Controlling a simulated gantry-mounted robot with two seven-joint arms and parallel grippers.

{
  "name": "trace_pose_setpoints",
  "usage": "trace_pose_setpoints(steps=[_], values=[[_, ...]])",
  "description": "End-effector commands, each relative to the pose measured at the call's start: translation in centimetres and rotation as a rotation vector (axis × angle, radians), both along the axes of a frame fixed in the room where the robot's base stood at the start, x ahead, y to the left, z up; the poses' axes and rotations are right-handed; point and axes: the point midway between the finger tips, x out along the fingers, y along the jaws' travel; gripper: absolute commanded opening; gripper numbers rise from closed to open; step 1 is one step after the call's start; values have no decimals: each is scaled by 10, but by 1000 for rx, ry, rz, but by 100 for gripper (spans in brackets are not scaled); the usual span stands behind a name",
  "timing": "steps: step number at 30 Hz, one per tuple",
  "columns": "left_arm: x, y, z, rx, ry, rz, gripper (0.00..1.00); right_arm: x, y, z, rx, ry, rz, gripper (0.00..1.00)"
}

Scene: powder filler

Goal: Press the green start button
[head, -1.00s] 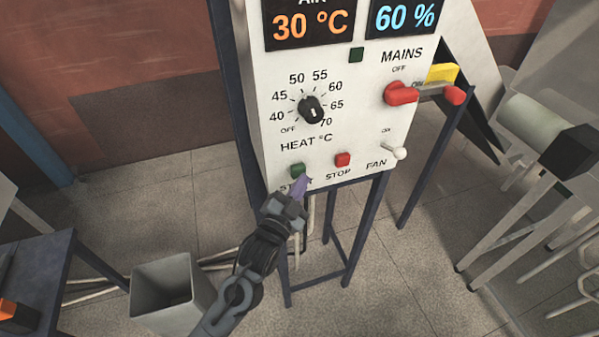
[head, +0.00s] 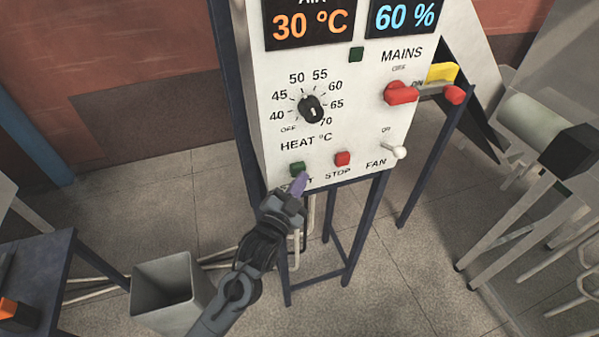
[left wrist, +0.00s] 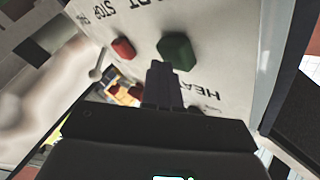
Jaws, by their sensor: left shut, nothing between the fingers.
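The green start button (head: 297,168) is on the lower left of the white control panel, above the START label, which my fingers partly cover. It also shows in the left wrist view (left wrist: 175,52), just beyond my fingertips. My left gripper (head: 299,184) is shut and empty, with its purple-grey fingertips just below and slightly right of the button in the head view. In the left wrist view the fingertips (left wrist: 158,68) point at the panel beside the button's near edge. I cannot tell whether they touch it. My right gripper is not in view.
The red stop button (head: 342,159) and white fan switch (head: 394,152) are right of the start button. The black heat dial (head: 311,109) and red mains handle (head: 401,93) are higher on the panel. A grey bin (head: 166,291) stands on the floor at lower left.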

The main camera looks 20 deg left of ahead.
Motion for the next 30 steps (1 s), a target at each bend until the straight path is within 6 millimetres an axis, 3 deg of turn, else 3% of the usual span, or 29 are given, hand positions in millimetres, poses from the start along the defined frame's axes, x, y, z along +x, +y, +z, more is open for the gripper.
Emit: trace_pose_setpoints(steps=[19, 30], values=[[3, 3, 0, 0, 1, 2, 0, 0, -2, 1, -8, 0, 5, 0], [-8, -6, 1, 0, 2, 3, 0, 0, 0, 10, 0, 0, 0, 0]])
